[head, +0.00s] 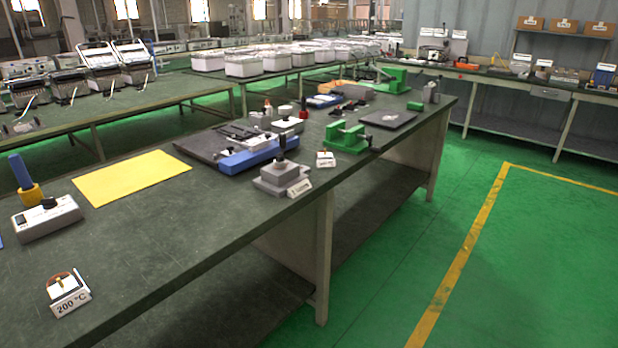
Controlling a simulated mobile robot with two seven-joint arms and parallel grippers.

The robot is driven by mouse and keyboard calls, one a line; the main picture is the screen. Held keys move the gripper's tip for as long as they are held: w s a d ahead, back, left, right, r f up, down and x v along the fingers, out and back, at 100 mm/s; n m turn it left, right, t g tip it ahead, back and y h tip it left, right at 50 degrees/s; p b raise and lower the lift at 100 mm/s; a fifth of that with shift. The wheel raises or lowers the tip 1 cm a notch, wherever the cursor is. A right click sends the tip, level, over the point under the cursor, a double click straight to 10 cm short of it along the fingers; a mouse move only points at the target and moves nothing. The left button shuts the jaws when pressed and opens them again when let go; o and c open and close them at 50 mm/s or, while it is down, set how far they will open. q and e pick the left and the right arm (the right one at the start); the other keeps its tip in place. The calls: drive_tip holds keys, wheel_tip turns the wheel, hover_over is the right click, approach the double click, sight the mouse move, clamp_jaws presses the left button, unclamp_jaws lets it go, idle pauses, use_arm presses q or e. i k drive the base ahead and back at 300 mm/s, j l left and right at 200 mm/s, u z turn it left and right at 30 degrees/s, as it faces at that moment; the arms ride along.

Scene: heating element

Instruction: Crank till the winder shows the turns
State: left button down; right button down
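No part of my arms or grippers shows in the head view. I cannot tell for certain which device is the winder. A green bench device (345,138) with upright parts stands near the right edge of the long dark workbench (150,240). A second green device (393,79) stands at the bench's far end. A grey block device (283,178) with an upright black handle sits nearer, with a small white label in front. Any crank or turn count is too small to read.
A white box with a dial (46,217), a "200 °C" sign (68,295), a yellow mat (131,177) and a blue fixture (258,155) lie along the bench. Green floor (540,260) to the right is clear. Other benches stand behind and left.

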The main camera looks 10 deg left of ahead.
sight(280, 157)
drive_tip(key=i+l+u, duration=0.1)
drive_tip(key=u, duration=0.7)
drive_tip(key=i+l+u, duration=0.15)
drive_tip(key=l+u, duration=0.15)
drive_tip(key=i+l+u, duration=0.1)
drive_tip(key=l+u, duration=0.25)
drive_tip(key=i+l+u, duration=0.1)
drive_tip(key=l+u, duration=0.15)
drive_tip(key=l, duration=0.45)
drive_tip(key=l+u, duration=0.3)
drive_tip(key=l, duration=0.45)
drive_tip(key=l+u, duration=0.2)
drive_tip(key=l, duration=2.15)
drive_tip(key=k, duration=0.05)
